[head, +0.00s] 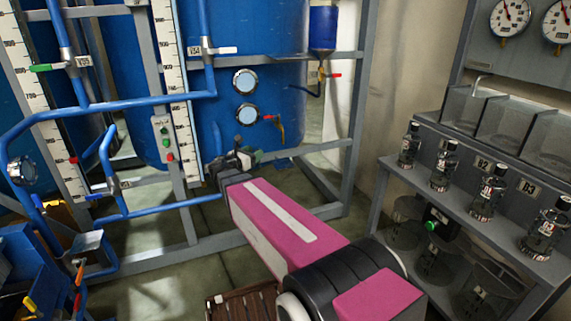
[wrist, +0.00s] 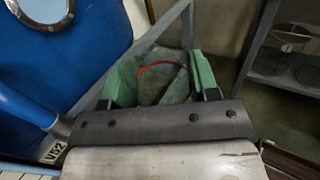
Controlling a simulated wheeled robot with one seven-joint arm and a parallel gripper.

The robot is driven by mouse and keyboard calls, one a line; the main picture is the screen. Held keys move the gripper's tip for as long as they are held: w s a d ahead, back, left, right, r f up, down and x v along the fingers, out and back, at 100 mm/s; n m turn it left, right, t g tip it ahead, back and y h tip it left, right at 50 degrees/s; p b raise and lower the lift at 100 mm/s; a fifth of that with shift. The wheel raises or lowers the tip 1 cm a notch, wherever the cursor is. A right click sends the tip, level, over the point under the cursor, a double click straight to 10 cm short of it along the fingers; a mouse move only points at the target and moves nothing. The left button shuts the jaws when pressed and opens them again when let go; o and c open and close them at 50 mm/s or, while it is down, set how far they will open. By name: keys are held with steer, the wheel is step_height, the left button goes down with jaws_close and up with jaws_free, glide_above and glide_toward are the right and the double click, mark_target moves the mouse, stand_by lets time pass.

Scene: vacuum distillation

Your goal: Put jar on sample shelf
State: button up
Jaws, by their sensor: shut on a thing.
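My gripper (wrist: 162,82) shows in the wrist view with its two green fingers on either side of a see-through jar (wrist: 165,88) with a thin red line near its top. The gripper is shut on this jar. In the head view my gripper (head: 248,157) is at the end of my pink arm, in front of the blue tank, and the jar is too small to make out clearly. The grey sample shelf (head: 398,172) stands at the right of the head view, well to the right of my gripper. Several dark bottles stand on its upper board.
A blue tank (head: 225,125) in a grey frame and blue pipes (head: 150,103) fill the left and middle. Clear bins (head: 505,122) and gauges (head: 510,17) are above the shelf. A brown slatted crate (head: 240,303) is low at the front. Floor shows between frame and shelf.

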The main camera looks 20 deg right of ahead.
steer(key=w+d+r+m+g+h, duration=0.1)
steer(key=w+d, duration=0.2)
steer(key=w, duration=0.3)
steer(key=w+d+r+m+g, duration=0.1)
steer(key=w+d, duration=0.3)
steer(key=w, duration=0.2)
glide_above(283, 163)
step_height(283, 163, down, 7)
steer(key=shift+s+f, duration=0.1)
steer(key=shift+f, duration=1.75)
steer(key=o, duration=1)
steer(key=shift+f, duration=0.1)
